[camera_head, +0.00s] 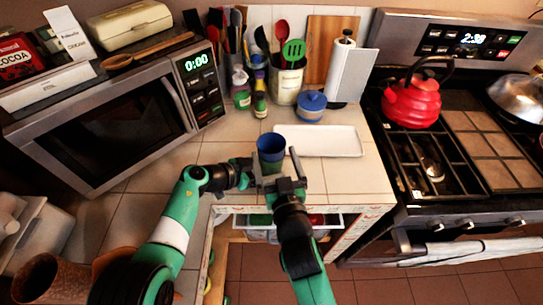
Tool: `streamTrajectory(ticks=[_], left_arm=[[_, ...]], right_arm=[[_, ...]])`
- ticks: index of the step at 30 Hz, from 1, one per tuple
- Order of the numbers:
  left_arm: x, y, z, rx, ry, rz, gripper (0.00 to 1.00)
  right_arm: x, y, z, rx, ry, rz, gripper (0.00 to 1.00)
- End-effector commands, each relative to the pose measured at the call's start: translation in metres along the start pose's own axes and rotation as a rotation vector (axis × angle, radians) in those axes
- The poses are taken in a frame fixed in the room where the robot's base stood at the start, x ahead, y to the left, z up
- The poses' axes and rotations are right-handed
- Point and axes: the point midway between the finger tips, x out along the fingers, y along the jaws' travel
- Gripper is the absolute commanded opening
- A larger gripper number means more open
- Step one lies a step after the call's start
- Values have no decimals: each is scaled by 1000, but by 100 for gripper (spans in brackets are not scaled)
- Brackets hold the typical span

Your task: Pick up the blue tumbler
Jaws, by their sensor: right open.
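The blue tumbler (271,145) stands upright on the tiled counter, near its front edge and just left of a white tray. My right gripper (278,166) is open and reaches in from below, just in front of the tumbler. Its two fingers are spread apart, and the tumbler's lower part is partly hidden behind it. My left gripper (246,174) comes in from the left and is close to the tumbler's lower left side and to the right gripper. Its fingers are too small and overlapped to read. I cannot tell whether either gripper touches the tumbler.
The white tray (325,141) lies to the right. A blue lidded pot (311,106), a utensil crock (286,84) and small bottles (242,95) stand behind. A microwave (110,126) fills the left. A red kettle (414,103) sits on the stove. An open drawer (339,220) is below.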

Motion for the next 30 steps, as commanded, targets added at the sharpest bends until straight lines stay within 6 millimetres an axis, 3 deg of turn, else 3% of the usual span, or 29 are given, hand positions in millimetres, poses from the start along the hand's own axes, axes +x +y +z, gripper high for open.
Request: streamTrajectory(ticks=[12,20,30], left_arm=[[0,0,1,0,-1,1,47],[0,0,1,0,-1,1,47],[0,0,1,0,-1,1,47]], right_arm=[[48,2,0,0,0,1,100],[51,2,1,0,1,0,100],[51,2,0,0,1,0,41]])
